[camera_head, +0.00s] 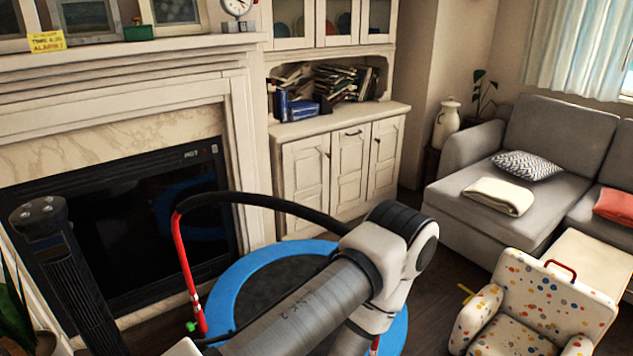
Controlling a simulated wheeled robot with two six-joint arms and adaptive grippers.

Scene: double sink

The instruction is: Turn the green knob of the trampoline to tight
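The trampoline stands on the floor in the middle, with a blue rim (232,284) and a dark mat (266,282). Its handlebar (285,205) is black on top, with a red post (186,262) on the left side. The small green knob (191,326) sits low on that red post, at its left side. The knob's setting is too small to read. One of my grey and white arms crosses in front of the trampoline and hides much of its mat and right side. Neither of my grippers is in view.
A black tower-shaped appliance (72,275) stands left of the trampoline, before the fireplace (120,215). A white cabinet (340,165) is behind. A dotted armchair (540,310) and a grey sofa (520,190) stand on the right. Some dark floor (440,285) is clear between trampoline and armchair.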

